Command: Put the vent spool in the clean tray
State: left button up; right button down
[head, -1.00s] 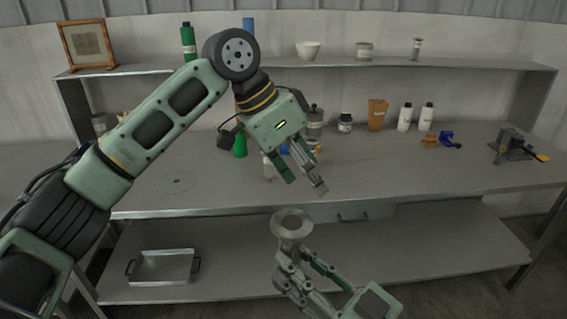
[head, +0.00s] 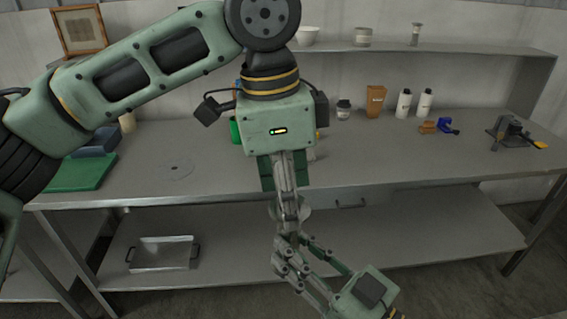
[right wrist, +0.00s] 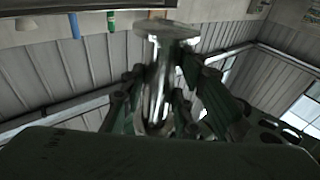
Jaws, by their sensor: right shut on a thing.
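The vent spool (head: 305,213) is a grey metal piece with a wide flange. My right gripper (head: 291,246) is shut on it and holds it in front of the bench. In the right wrist view the shiny spool (right wrist: 158,75) stands between the fingers, flange up. My left gripper (head: 287,208) points down over the spool and hides most of it in the head view. Its fingers show edge-on, so I cannot tell their opening or whether they touch the spool. A metal tray (head: 134,253) with side handles sits on the lower shelf at left; it looks empty.
The bench top (head: 400,165) is mostly clear in front. A green mat (head: 75,175) lies at its left. Bottles (head: 404,104), a brown packet (head: 376,101), a blue clamp (head: 447,126) and a vise-like tool (head: 510,132) stand along the back and right.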

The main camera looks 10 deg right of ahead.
aim_at(289, 238)
pick_arm(q)
jog(key=f, duration=0.4)
jog(key=shift+d+f, duration=0.3)
jog(key=c, duration=1.3)
pick_arm(e)
jog(key=shift+s, duration=0.1)
pick_arm(q)
jog(key=shift+w, duration=0.1)
jog(key=shift+c, duration=1)
pick_arm(e)
jog(key=c, duration=1.6)
grip_release()
pick_arm(q)
grip_shut()
pick_arm(e)
jog(key=o, duration=0.3)
